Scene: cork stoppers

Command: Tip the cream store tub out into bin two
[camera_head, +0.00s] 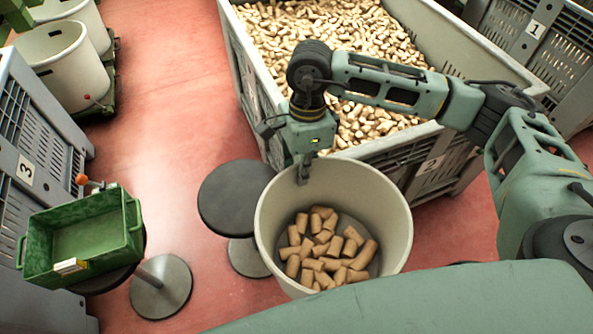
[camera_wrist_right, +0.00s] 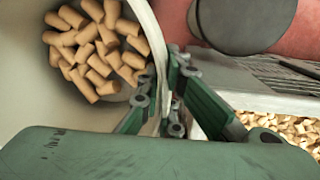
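The cream tub (camera_head: 398,228) is at the lower middle of the head view, roughly upright, with several corks (camera_head: 325,248) in its bottom. It also shows in the wrist view (camera_wrist_right: 20,70). My right gripper (camera_head: 303,172) is at the far rim of the tub. In the wrist view its fingers (camera_wrist_right: 160,105) lie on both sides of the rim and close on it. What is under the tub is hidden. My left gripper is out of view.
A round dark stool (camera_head: 236,198) stands just left of the tub. A green crate (camera_head: 130,222) rests on a stand at left. Bin 3 (camera_head: 38,140) is at far left, bin 1 (camera_head: 563,48) at top right. Other cream tubs (camera_head: 65,65) stand top left.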

